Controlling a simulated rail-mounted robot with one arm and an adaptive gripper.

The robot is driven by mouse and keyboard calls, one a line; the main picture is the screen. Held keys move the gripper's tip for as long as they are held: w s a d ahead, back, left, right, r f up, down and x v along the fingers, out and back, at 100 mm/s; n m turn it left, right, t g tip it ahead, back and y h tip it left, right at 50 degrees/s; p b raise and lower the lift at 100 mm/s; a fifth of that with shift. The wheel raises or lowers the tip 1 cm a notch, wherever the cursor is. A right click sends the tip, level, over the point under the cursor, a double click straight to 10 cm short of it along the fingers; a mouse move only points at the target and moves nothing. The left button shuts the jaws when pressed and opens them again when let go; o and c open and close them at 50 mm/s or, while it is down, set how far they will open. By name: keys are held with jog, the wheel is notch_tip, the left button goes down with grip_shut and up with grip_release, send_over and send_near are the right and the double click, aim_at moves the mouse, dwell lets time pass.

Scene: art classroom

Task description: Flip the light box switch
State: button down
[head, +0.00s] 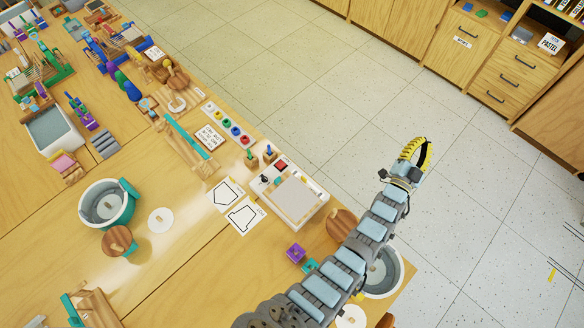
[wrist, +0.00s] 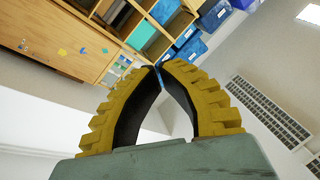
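The wrist view does not show the light box.
Two outline cards (head: 244,215) lie left of the light box. Small brush-like items (head: 269,153) stand behind it. A purple block (head: 296,252) and a round wooden piece (head: 341,224) are near its front. A white-and-teal tub (head: 107,204) stands farther left. Cabinets (head: 462,45) line the far wall.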

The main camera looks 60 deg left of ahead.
jog(key=w+a+f+m+g+h+b, duration=0.2)
jog(key=w+a+f+m+g+b, duration=0.15)
jog(key=a+f, duration=0.35)
jog(key=w+a+f+m+g+h+b, duration=0.25)
jog(key=w+a+f, duration=0.2)
jog(key=a, duration=0.45)
jog(key=m+g+h+b, duration=0.5)
jog(key=m+g+b, duration=0.3)
jog(key=g, duration=0.5)
send_over(276, 170)
notch_tip(276, 170, down, 5)
jog(key=shift+w+r+m+p, duration=0.1)
jog(key=shift+w+m+p, duration=0.1)
jog(key=shift+m+p, duration=0.15)
jog(key=shift+a, duration=0.1)
jog(key=shift+f+b, duration=0.75)
jog(key=shift+f, duration=6.2)
